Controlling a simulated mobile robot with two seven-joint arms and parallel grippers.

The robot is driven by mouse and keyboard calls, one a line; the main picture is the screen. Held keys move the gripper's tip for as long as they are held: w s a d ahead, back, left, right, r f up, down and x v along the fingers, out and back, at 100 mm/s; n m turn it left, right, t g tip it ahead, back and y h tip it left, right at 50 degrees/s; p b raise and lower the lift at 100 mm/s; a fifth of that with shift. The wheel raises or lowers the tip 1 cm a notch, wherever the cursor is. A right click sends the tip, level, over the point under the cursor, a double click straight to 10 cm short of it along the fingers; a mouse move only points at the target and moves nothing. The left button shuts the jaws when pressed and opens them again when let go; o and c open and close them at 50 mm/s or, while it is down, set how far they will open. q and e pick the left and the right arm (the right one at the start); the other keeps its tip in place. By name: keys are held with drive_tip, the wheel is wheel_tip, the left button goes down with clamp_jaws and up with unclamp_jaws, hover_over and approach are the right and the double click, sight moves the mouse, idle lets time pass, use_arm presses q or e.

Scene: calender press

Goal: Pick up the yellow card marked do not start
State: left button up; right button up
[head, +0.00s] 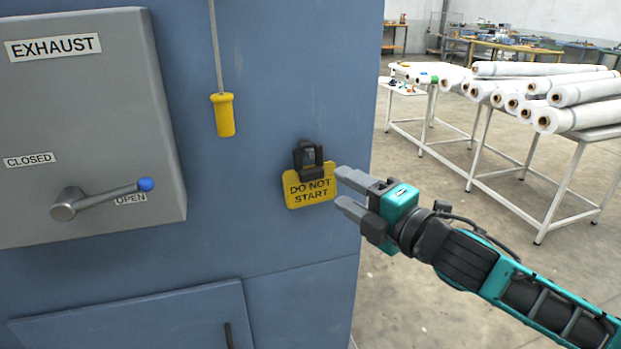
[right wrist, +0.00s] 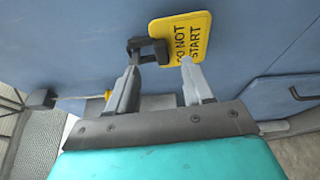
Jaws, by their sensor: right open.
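The yellow card (head: 312,191) marked DO NOT START hangs flat against the blue machine side, under a dark clip or holder (head: 308,157) that covers its top middle. My right gripper (head: 345,188) is open and empty, just right of the card, fingers pointing at it. In the right wrist view the card (right wrist: 181,36) lies ahead of the fingertips, and the dark clip (right wrist: 148,50) is near the left finger. I cannot tell whether a finger touches either one. My left gripper is not in view.
A grey EXHAUST box (head: 90,120) with a blue-knobbed lever (head: 100,198) is at left. A yellow pull handle (head: 223,114) hangs above and left of the card. White rolls (head: 585,115) lie on tables at right. The floor (head: 420,290) beside the machine is clear.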

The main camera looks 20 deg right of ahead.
sight(318, 176)
drive_tip(key=shift+x, duration=2.75)
drive_tip(key=shift+s+f, duration=0.1)
clamp_jaws()
